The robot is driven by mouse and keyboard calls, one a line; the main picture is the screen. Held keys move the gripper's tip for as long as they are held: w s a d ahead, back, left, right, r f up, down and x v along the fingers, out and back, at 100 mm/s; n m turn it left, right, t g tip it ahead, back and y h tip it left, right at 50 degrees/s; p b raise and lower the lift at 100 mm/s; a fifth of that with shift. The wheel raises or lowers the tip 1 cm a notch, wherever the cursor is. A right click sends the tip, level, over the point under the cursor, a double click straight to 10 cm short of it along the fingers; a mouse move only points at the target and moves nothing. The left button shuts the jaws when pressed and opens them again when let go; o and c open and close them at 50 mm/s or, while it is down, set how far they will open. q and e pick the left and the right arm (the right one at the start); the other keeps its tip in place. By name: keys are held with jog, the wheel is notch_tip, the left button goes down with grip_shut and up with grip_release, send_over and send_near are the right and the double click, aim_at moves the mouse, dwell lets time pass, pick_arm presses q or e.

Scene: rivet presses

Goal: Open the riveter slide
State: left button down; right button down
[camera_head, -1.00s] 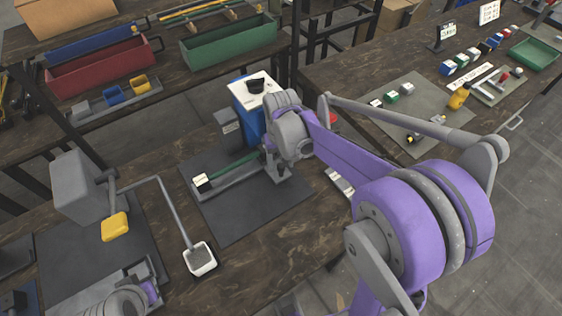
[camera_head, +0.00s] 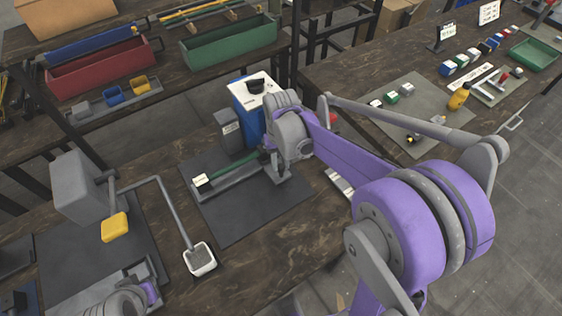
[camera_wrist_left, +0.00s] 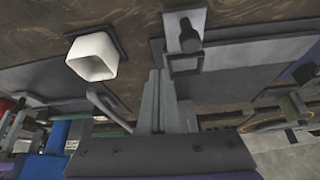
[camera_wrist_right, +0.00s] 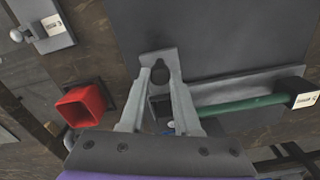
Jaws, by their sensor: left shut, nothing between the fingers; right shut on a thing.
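The riveter slide unit is a long grey rail (camera_head: 228,182) with a green rod (camera_head: 228,164) above it and a black block with a white label (camera_head: 201,181) at its left end. It lies on a dark grey mat (camera_head: 245,220). My right gripper (camera_wrist_right: 159,62) is at the rail's right end, shut on a small dark knob (camera_wrist_right: 160,73). The head view mostly hides this grip behind my wrist. The green rod also shows in the right wrist view (camera_wrist_right: 240,112). My left gripper (camera_wrist_left: 161,75) is shut and empty, above the bench at the lower left.
A blue box with a white top (camera_head: 256,95) stands behind the rail. A grey block (camera_head: 82,185) with a yellow piece (camera_head: 115,227) and a bent rod to a white cup (camera_head: 200,259) is at left. A red open cup (camera_wrist_right: 82,104) is near my right gripper.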

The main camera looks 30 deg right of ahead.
dwell(0.8)
jog(key=s, duration=0.9)
jog(key=s+d, duration=0.1)
jog(key=s, duration=0.3)
jog(key=shift+s+p, duration=0.2)
jog(key=shift+p, duration=0.15)
jog(key=c, duration=0.6)
grip_release()
jog(key=shift+r, duration=0.1)
notch_tip(320, 180, up, 11)
jog(key=shift+f+p, duration=0.15)
jog(key=shift+p, duration=0.55)
